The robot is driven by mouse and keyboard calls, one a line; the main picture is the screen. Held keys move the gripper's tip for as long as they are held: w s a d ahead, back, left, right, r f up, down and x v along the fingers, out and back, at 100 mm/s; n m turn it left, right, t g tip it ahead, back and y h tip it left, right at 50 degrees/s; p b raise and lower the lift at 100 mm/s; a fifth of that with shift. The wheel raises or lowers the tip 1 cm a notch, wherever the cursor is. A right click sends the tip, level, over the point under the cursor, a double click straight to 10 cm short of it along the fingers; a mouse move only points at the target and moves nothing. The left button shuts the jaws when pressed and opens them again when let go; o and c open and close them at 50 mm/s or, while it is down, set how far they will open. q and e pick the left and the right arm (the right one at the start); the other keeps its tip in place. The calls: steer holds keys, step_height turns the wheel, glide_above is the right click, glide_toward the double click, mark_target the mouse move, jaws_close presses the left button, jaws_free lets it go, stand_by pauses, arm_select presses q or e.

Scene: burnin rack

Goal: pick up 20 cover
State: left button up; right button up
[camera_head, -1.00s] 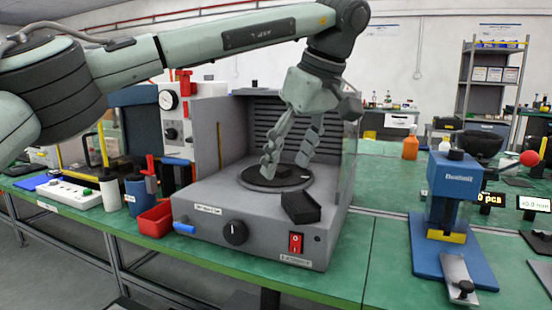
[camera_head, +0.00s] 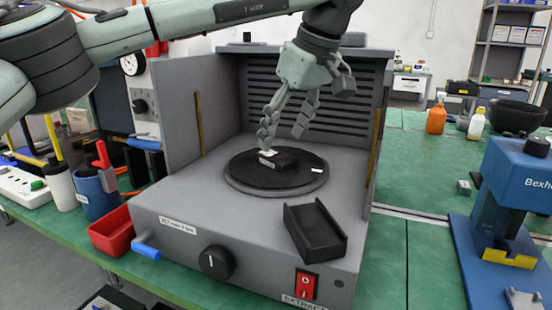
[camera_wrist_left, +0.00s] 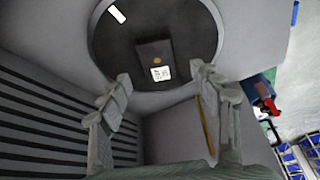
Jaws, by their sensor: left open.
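A small black box (camera_head: 284,160) with a white label lies on the round dark turntable (camera_head: 240,178) inside the grey booth. It also shows in the left wrist view (camera_wrist_left: 153,50), with an orange dot beside the label. A black channel-shaped piece (camera_head: 316,238) with raised sides rests on the booth's front ledge. I cannot read "20" on either, so I cannot tell which is the cover. My left gripper (camera_head: 283,137) is open and empty, pointing down above the rear of the turntable; its fingers (camera_wrist_left: 160,77) are apart with the box beyond their tips.
The booth's side walls and slatted back wall (camera_head: 320,95) enclose the gripper. A knob (camera_head: 217,263) and red switch (camera_head: 306,284) are on its front. A red bin (camera_head: 112,232) stands left, a blue press (camera_head: 515,190) right.

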mark_target(277, 157)
arm_select(q)
steer(key=x, duration=0.4)
steer(key=shift+d+f, duration=0.15)
steer(key=shift+c, duration=0.3)
steer(key=c, duration=1.1)
